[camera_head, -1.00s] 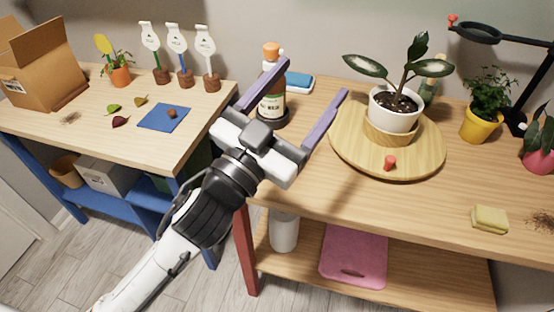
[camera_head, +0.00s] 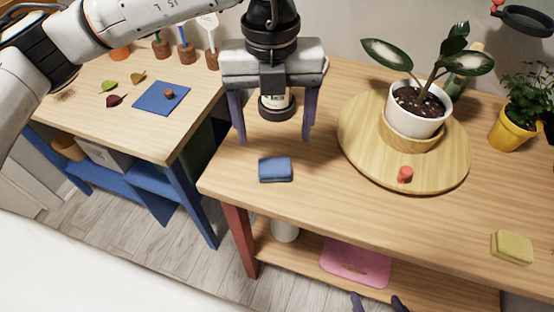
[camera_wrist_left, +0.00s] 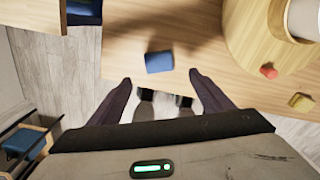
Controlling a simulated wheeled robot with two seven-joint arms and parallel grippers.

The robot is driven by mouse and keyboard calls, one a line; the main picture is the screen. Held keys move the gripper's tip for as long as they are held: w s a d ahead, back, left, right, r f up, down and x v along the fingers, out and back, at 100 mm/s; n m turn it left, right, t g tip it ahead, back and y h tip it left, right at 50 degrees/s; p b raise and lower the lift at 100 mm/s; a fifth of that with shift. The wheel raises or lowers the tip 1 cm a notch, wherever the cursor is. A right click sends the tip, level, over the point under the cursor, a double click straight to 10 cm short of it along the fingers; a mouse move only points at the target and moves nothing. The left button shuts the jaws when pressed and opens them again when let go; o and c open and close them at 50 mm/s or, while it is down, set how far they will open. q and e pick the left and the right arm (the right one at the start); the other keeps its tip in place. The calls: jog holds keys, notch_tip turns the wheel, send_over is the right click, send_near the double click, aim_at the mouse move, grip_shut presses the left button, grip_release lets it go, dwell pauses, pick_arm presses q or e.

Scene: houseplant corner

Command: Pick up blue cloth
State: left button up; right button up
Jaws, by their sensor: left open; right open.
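A small folded blue cloth (camera_head: 275,169) lies flat on the right wooden table, near its front left corner. It also shows in the left wrist view (camera_wrist_left: 159,62), just beyond and between the fingertips. My left gripper (camera_head: 275,139) is open and empty, fingers pointing down, its tips above and slightly behind the cloth in the head view. It does not appear to touch the cloth. My right gripper (camera_head: 378,303) shows only two purple fingertips at the bottom edge, apart and empty, away from the cloth.
A round wooden tray (camera_head: 362,128) holds a white potted plant (camera_head: 416,112) and a red knob-like piece (camera_head: 405,174). A yellow sponge (camera_head: 512,247) lies right. A blue mat (camera_head: 150,100) is on the left table.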

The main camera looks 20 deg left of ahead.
pick_arm(q)
send_over(274, 165)
notch_tip(274, 165, down, 4)
jog(key=shift+a+f, duration=0.15)
jog(key=shift+f+p, duration=0.85)
jog(key=shift+f, duration=1.95)
jog(key=c, duration=1.2)
jog(key=shift+d+r, duration=0.15)
jog(key=shift+d, duration=0.05)
